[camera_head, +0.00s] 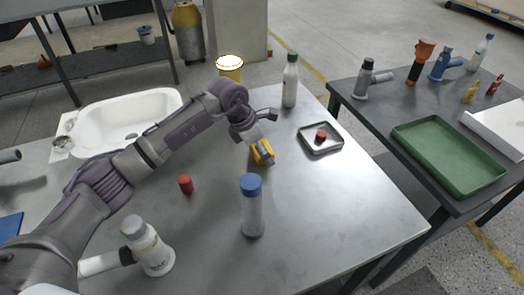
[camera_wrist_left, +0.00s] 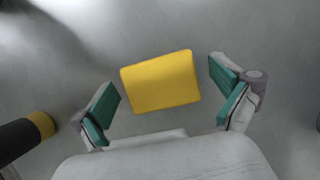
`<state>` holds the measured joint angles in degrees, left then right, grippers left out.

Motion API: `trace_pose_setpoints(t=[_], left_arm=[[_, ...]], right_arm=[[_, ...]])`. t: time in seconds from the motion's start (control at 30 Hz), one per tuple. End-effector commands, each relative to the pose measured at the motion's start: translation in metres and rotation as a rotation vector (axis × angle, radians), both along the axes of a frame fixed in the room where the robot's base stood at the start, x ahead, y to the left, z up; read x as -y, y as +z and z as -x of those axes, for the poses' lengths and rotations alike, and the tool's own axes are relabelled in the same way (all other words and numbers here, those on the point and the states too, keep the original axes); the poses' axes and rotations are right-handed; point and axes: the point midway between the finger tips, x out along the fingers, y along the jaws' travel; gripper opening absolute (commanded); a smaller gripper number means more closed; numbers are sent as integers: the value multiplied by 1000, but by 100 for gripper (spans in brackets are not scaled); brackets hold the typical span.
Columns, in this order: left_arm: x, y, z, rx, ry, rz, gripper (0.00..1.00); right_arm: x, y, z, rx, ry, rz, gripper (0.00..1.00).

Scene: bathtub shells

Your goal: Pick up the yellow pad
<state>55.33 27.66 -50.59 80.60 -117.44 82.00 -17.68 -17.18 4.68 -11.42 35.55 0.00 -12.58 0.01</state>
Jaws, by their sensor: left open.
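The yellow pad (camera_wrist_left: 160,82) lies flat on the grey table and shows whole in the left wrist view, slightly tilted in the picture. In the head view the pad (camera_head: 256,157) is partly covered by my left gripper (camera_head: 262,148). In the wrist view my left gripper (camera_wrist_left: 165,98) is open, with one teal-padded finger on each side of the pad. Both fingers stand clear of the pad's sides in the picture. The height above the table is hard to tell. My right gripper is in neither view.
A small tray (camera_head: 338,148) is right of the pad, a white basin (camera_head: 95,135) left. A dark yellow-ended object (camera_wrist_left: 28,132) shows in the wrist view.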

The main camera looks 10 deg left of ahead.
Motion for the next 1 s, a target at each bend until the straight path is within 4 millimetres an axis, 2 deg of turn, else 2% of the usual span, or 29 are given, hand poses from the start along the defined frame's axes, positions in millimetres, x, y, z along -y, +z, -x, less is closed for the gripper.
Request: trace_pose_setpoints(t=[0.13, 0.43, 0.77, 1.0], left_arm=[[0, 0, 0, 1, 0, 0, 100], [0, 1, 0, 1, 0, 0, 50], [-1, 3, 0, 2, 1, 0, 48], [-1, 27, -1, 5, 0, -1, 48]], right_arm=[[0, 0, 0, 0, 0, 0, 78], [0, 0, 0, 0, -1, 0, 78], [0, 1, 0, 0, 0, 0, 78], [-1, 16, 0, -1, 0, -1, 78]])
